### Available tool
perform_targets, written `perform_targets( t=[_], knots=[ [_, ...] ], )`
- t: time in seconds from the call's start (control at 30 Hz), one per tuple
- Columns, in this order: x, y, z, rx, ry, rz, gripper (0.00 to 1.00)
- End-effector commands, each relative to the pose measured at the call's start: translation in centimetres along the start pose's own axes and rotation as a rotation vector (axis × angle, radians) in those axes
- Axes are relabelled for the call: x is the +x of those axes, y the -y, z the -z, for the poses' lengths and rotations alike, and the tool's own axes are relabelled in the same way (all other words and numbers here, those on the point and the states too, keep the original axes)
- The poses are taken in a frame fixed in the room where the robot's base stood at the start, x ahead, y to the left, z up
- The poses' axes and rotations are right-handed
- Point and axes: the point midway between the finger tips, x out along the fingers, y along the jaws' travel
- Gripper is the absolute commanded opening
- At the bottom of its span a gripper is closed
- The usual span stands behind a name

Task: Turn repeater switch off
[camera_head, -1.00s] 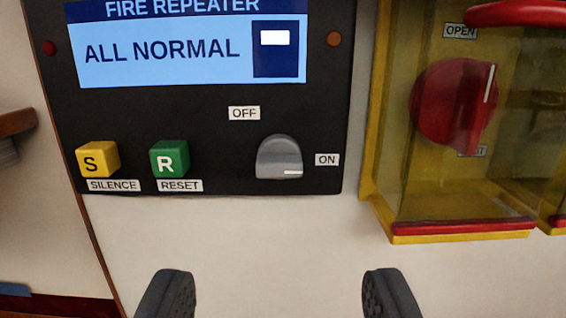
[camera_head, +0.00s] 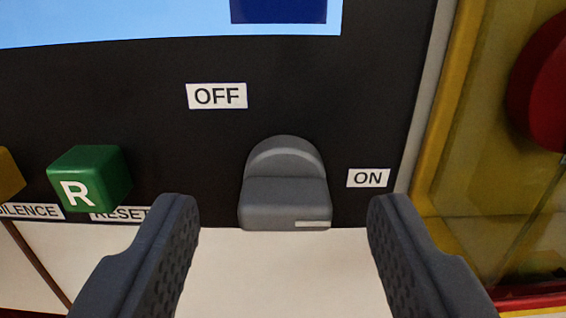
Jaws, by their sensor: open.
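The grey repeater switch (camera_head: 285,190) is a knob at the lower edge of the black panel (camera_head: 120,95). Its white mark lies at its lower right, on the side of the ON label (camera_head: 368,178). The OFF label (camera_head: 217,96) is above and to the left of the knob. My gripper (camera_head: 283,215) is open, with one finger on each side of the knob in the picture. I see no contact between the fingers and the knob. The left finger covers part of the RESET label.
The green R button (camera_head: 90,179) and a yellow button (camera_head: 8,175) are left of the knob. A yellow-framed clear box (camera_head: 480,160) with a red knob (camera_head: 545,90) stands close on the right. A lit blue screen (camera_head: 130,20) is above. White wall shows below the panel.

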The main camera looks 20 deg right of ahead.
Motion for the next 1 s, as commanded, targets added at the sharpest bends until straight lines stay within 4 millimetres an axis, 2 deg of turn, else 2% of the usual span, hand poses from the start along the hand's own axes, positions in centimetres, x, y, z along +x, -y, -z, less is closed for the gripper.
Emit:
perform_targets(
  t=[0.2, 0.53, 0.57, 0.7, 1.0],
  knots=[
    [1.3, 0.0, -0.1, 0.0, 0.002, -0.001, 0.51],
    [1.6, -0.1, -0.1, 0.0, 0.001, -0.001, 0.51],
    [1.6, -0.1, -0.1, 0.0, 0.001, -0.001, 0.46],
    [1.6, -0.1, -0.1, 0.0, 0.0, -0.001, 0.07],
    [1.5, 0.1, -0.1, -0.021, -0.001, 0.002, 0.07]
  ],
)
